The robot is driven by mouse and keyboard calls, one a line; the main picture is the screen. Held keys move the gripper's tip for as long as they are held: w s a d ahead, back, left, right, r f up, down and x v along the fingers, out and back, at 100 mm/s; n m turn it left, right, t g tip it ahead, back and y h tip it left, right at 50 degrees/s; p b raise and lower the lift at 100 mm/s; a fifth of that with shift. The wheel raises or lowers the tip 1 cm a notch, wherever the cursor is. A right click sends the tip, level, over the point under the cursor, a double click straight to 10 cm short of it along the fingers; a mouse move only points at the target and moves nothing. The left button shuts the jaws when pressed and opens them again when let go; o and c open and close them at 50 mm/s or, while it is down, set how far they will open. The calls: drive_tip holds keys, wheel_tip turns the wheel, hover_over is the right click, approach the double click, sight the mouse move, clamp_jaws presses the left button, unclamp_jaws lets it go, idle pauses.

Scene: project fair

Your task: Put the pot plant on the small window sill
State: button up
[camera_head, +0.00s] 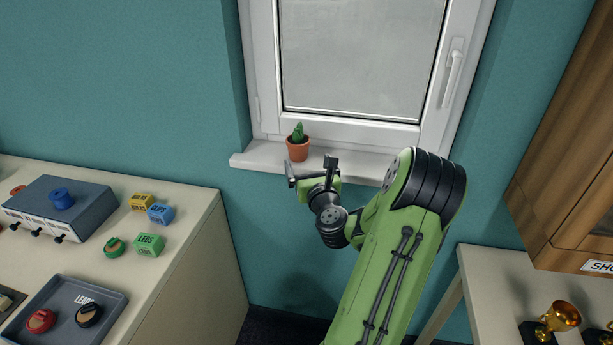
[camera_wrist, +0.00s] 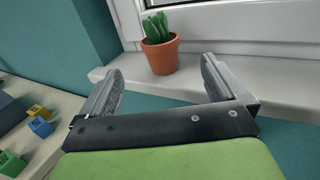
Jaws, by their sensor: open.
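The pot plant, a small green cactus in a terracotta pot (camera_head: 298,150), stands upright on the white window sill (camera_head: 345,162), left of its middle. My gripper (camera_head: 311,172) is just in front of the sill, close to the pot. In the wrist view the pot plant (camera_wrist: 162,55) stands on the sill (camera_wrist: 230,72) beyond the fingertips, between their lines. My gripper (camera_wrist: 160,82) is open and empty there, with a clear gap to the pot. Nothing hides the pot.
A cream counter (camera_head: 195,262) on the left holds a blue-grey box (camera_head: 62,210), labelled blocks (camera_head: 149,245) and a tray (camera_head: 70,298). A wooden cabinet (camera_head: 560,165) hangs at right above a table with a gold trophy (camera_head: 560,317). The sill's right part is clear.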

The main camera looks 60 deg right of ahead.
drive_tip(key=shift+a+r, duration=0.1)
drive_tip(key=shift+a, duration=0.1)
drive_tip(key=w+a+r+n+t+y, duration=0.1)
drive_tip(key=w+a+n+y, duration=0.3)
drive_tip(key=a+n, duration=0.3)
drive_tip(key=w+a+n+t+y, duration=0.1)
drive_tip(key=w+a+n+y, duration=0.35)
drive_tip(key=a+n, duration=0.2)
drive_tip(key=a+n+g+y, duration=0.4)
drive_tip(key=a+n, duration=0.9)
drive_tip(key=a, duration=0.4)
drive_tip(key=s+a+n+g, duration=0.3)
drive_tip(key=s+a+n, duration=0.1)
drive_tip(key=s+n, duration=0.5)
drive_tip(key=s+a+r+n+g, duration=0.1)
drive_tip(key=s+a+n+g, duration=0.2)
drive_tip(key=s+n, duration=0.5)
drive_tip(key=s+a, duration=0.1)
drive_tip(key=s, duration=0.4)
drive_tip(key=shift+s+a+n+h, duration=0.2)
drive_tip(key=shift+a+n+h, duration=0.1)
drive_tip(key=shift+n+h, duration=0.05)
